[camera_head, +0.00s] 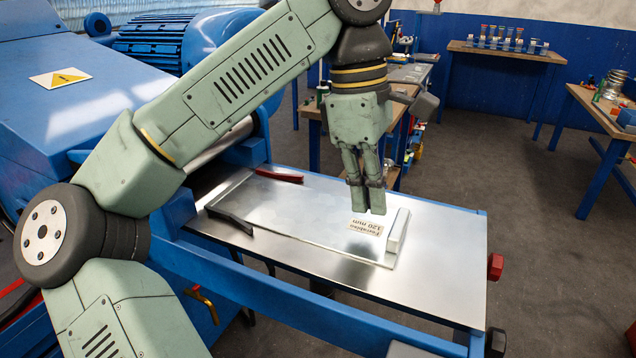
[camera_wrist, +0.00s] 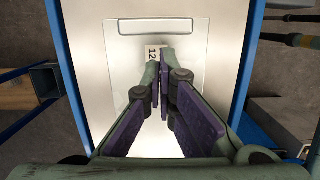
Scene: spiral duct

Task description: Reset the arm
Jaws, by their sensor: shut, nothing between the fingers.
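My green arm reaches across the head view from the lower left, over the blue machine, and bends down at the wrist. My gripper (camera_head: 370,208) points down above the metal table plate and is shut with nothing held. In the wrist view my gripper (camera_wrist: 165,52) shows its purple finger pads, narrowing toward the fingertips. Below it lies a flat sheet (camera_head: 310,222) with a printed label (camera_head: 366,227) reading 120 mm. The label (camera_wrist: 152,53) is partly hidden by the fingers in the wrist view. The exact gap between fingertips and sheet is unclear.
A raised metal bar (camera_head: 397,231) lies at the sheet's right end. The blue machine (camera_head: 75,95) fills the left side. Workbenches (camera_head: 505,50) stand behind; grey floor (camera_head: 525,150) is open to the right.

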